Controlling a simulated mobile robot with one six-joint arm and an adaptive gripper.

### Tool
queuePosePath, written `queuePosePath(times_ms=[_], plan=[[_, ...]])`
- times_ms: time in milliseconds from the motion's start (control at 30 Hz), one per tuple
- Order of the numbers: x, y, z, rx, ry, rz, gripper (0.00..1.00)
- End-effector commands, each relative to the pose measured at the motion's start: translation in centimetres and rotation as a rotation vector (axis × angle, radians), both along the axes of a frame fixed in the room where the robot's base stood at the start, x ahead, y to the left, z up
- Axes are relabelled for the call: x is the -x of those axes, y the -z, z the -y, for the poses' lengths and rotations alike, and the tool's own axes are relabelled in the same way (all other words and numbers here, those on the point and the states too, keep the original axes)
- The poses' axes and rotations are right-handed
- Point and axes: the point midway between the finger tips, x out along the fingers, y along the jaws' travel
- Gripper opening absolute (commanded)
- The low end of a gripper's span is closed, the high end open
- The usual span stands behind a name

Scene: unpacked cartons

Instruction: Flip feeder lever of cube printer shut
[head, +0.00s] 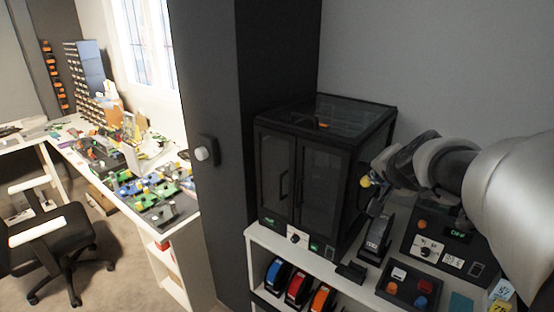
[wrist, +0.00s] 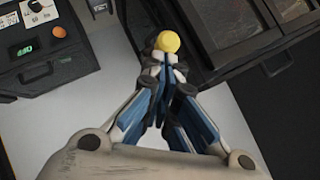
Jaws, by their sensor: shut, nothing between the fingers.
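The cube printer (head: 320,165) is a black box with dark glass doors, standing on a white shelf. The feeder lever's yellow ball knob (head: 365,181) shows at the printer's right side. In the wrist view the yellow knob (wrist: 168,41) is just beyond the fingertips of my gripper (wrist: 166,62), at the top centre. My gripper is shut and empty, its blue-and-grey fingers together. The tips look very close to the knob; I cannot tell whether they touch it. The lever's shaft is hidden behind the fingers. In the wrist view part of the printer (wrist: 225,30) shows at the upper right.
A dark control box (head: 440,240) with a green display stands right of the printer. A button panel (head: 408,287) and a small dark stand (head: 375,240) are in front. Coloured spools (head: 297,287) sit below. The white shelf (wrist: 105,115) has a bare strip beneath my gripper.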

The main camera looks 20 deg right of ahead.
Motion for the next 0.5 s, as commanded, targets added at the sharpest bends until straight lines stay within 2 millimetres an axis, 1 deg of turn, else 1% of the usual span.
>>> queuePosePath(times_ms=[33, 167, 500], plan=[[0.07, 0.76, -0.06, 0.02, -0.001, 0.016, 0.0], [0.16, 0.91, -0.12, 0.07, 0.001, 0.056, 0.0], [0.16, 1.73, -0.1, 0.067, -0.001, 0.051, 0.0]])
